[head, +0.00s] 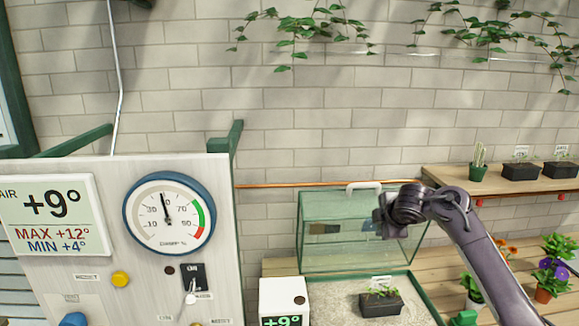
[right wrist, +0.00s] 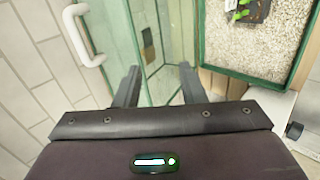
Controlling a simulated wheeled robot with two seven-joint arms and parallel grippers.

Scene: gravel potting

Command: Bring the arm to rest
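My right arm comes in from the right in the head view. Its gripper (head: 384,215) is in front of the raised glass lid of a green-framed case (head: 330,267). In the right wrist view my right gripper (right wrist: 158,82) has its two fingers apart with nothing between them. Beyond the fingers is the glass lid (right wrist: 146,40), with its white handle (right wrist: 80,38) to the left. The handle also shows in the head view (head: 364,186), apart from the gripper. My left gripper is not in view.
A black pot with a seedling (head: 380,304) stands on gravel (head: 340,308) in the case. A panel with a round dial (head: 168,222) stands at the left. A shelf (head: 440,174) with small pots and flower pots (head: 543,294) are at the right. A small white display box (head: 284,298) stands in front.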

